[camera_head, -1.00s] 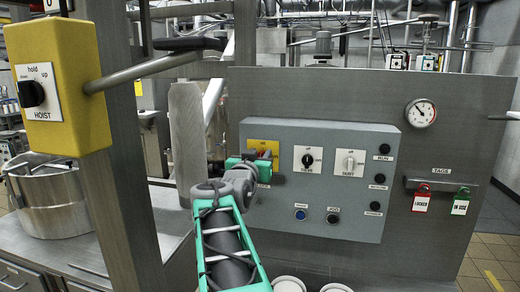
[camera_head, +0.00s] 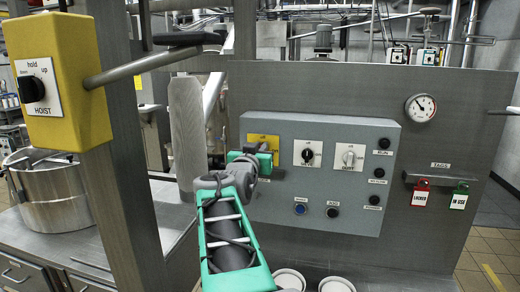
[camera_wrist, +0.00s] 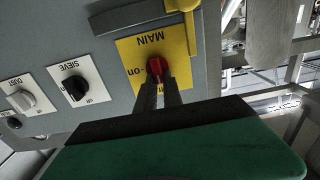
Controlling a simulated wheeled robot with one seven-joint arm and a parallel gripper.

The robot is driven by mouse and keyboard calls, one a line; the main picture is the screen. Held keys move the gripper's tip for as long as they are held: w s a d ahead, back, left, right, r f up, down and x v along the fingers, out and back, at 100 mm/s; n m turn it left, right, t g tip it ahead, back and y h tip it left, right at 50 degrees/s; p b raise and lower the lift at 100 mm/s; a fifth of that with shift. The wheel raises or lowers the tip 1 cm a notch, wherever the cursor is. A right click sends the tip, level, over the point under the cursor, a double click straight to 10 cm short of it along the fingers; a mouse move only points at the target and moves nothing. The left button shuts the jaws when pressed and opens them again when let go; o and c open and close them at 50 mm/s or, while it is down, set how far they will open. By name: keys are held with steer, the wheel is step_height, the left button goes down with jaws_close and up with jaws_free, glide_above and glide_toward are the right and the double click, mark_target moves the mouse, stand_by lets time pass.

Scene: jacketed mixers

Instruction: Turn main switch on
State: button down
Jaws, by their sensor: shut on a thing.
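The main switch is a red knob (camera_wrist: 157,66) on a yellow plate (camera_wrist: 130,50) marked MAIN and "on", seen upside down in the wrist view. My gripper (camera_wrist: 160,88) is shut on the red knob, with one dark finger on each side of it. In the head view the yellow plate (camera_head: 263,139) shows at the left of the grey control panel (camera_head: 330,125). My gripper (camera_head: 264,158) hides the knob there. The knob's exact angle is hard to tell.
The sieve switch (camera_head: 307,154) and dust switch (camera_head: 349,157) sit right of the main switch. A blue button (camera_head: 300,209) and black button (camera_head: 333,212) are below. A yellow hoist box (camera_head: 62,80) stands at the left. Red and green tags (camera_head: 420,196) hang at the right.

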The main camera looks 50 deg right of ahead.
steer(key=shift+f+b, duration=0.2)
steer(key=shift+b, duration=0.4)
steer(key=shift+s+d+f+m+b, duration=0.15)
steer(key=shift+s+f+m+b, duration=0.15)
steer(key=shift+m+b, duration=3.15)
steer(key=shift+s+d+f+m+b, duration=0.1)
steer(key=shift+s+f+m+b, duration=0.15)
steer(key=shift+m+b, duration=3.2)
steer(key=shift+s+d+f+m+b, duration=0.25)
steer(key=shift+m+b, duration=1.75)
steer(key=shift+b, duration=2.85)
steer(key=shift+a+r, duration=0.1)
steer(key=c, duration=1.5)
jaws_free()
